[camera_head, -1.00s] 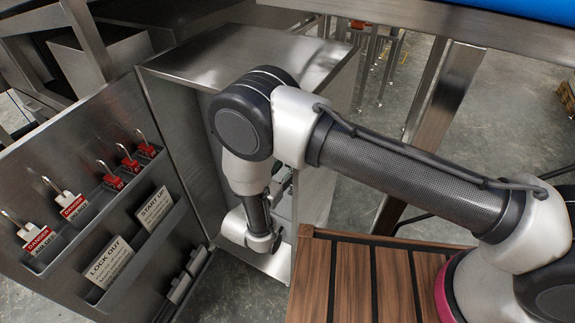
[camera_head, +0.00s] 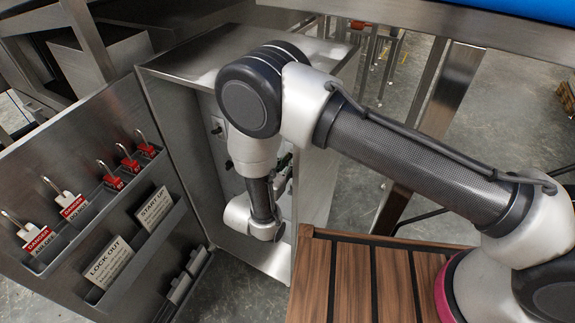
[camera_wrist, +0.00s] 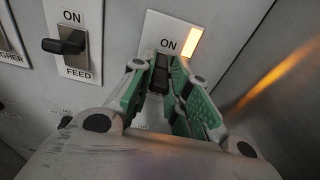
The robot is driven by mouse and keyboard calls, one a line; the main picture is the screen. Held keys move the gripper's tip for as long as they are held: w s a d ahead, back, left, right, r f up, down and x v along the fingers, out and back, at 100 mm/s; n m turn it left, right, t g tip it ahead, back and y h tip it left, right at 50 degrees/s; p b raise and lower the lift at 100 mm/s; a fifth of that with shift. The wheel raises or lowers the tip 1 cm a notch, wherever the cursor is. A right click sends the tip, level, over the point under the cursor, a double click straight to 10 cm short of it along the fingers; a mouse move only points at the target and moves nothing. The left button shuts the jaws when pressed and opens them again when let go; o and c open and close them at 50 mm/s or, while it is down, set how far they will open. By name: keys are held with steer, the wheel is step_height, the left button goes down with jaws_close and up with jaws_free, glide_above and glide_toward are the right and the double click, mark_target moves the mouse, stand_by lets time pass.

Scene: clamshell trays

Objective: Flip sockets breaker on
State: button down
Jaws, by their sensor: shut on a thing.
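In the wrist view, my gripper (camera_wrist: 160,70) is shut on a black breaker lever (camera_wrist: 160,76) on a white plate (camera_wrist: 154,26) marked ON. The green-padded fingers stand on either side of the lever. The plate's lower name label is hidden behind my fingers, so I cannot read whether it says sockets. A lit amber lamp (camera_wrist: 193,43) shows at the plate's upper right. In the head view, my arm reaches into the open steel cabinet (camera_head: 313,205), and my fingers cannot be made out clearly.
The FEED breaker (camera_wrist: 70,45) is left of my gripper, its lever sticking out. The open cabinet door (camera_head: 60,150) carries red padlocks (camera_head: 112,178) and LOCK OUT cards (camera_head: 110,262). A slatted wooden surface (camera_head: 355,275) lies right of the cabinet.

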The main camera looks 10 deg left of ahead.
steer(key=shift+r+g+y, duration=0.25)
steer(key=shift+g+y, duration=0.05)
steer(key=shift+g, duration=0.4)
steer(key=c, duration=1.4)
jaws_free()
steer(key=shift+o, duration=0.2)
steer(key=v, duration=1.2)
steer(key=shift+w, duration=0.15)
